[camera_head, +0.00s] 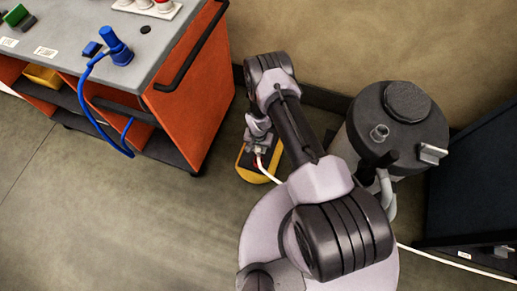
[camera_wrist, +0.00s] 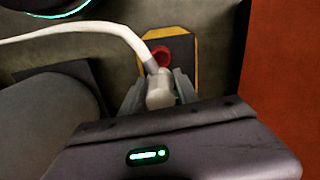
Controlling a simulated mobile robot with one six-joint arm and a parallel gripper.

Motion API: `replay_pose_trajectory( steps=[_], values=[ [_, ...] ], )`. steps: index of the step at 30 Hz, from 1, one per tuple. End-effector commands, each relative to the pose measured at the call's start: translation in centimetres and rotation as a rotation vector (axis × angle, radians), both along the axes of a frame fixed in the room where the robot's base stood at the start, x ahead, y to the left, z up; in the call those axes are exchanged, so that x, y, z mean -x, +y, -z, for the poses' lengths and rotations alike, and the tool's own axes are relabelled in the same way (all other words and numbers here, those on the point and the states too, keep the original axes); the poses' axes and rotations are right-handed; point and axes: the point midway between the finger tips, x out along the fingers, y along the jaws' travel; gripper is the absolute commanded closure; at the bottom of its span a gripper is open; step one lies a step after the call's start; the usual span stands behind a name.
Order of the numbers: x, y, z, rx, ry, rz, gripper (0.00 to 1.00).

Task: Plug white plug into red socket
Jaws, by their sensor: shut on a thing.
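My gripper (camera_wrist: 157,88) is shut on the white plug (camera_wrist: 161,92), with a finger on each side of it. The plug's white cable (camera_wrist: 95,29) runs up and off to the left in the wrist view. The red socket (camera_wrist: 161,54) is a round red fitting on a yellow-edged box (camera_wrist: 184,42). In the head view my gripper (camera_head: 258,135) is over the far end of the yellow box (camera_head: 249,174) on the floor. The socket is hidden there by my arm.
An orange workbench (camera_head: 190,100) stands left of the box, with a blue plug (camera_head: 117,47) and blue cable on its grey top. A grey canister (camera_head: 393,130) stands to the right. A dark cabinet (camera_head: 475,170) is at the far right. Floor at the lower left is clear.

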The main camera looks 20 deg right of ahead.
Motion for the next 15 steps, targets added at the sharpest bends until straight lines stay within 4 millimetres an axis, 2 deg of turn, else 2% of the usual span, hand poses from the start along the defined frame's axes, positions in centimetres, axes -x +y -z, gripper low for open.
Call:
replay_pose_trajectory(
  steps=[9,15],
  values=[
    [0.1,0.0,4.8,0.0,0.0,0.0,1.0],
    [0.0,0.0,6.3,0.0,0.0,-0.001,1.0]
  ],
)
